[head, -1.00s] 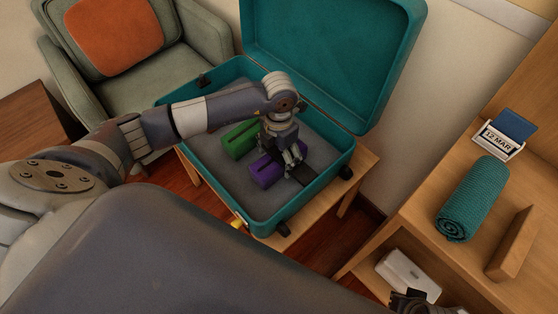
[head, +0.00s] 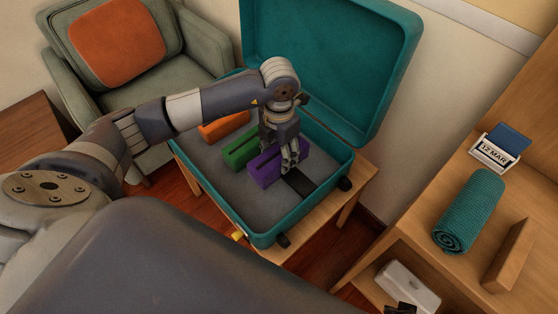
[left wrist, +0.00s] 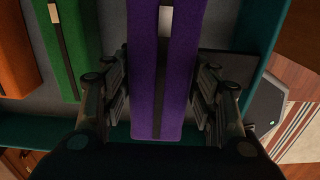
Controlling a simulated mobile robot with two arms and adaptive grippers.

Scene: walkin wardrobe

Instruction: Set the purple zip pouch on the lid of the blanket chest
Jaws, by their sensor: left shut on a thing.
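The purple zip pouch (head: 268,170) is between the fingers of my left gripper (head: 290,160), over the open teal suitcase (head: 318,215). In the left wrist view the purple pouch (left wrist: 165,70) fills the middle, with a finger pressed on each side of it. My left gripper (left wrist: 160,95) is shut on it. The pouch seems raised a little from the suitcase floor. A small dark tip of my right gripper (head: 400,307) shows at the bottom edge; its jaws cannot be made out. I cannot identify the blanket chest in these views.
A green pouch (head: 240,150) and an orange pouch (head: 225,126) lie in the suitcase beside a dark flat item (head: 299,183). The suitcase stands on a wooden stand (head: 345,210). An armchair (head: 170,70) is behind left. A shelf at right holds a rolled teal towel (head: 468,213).

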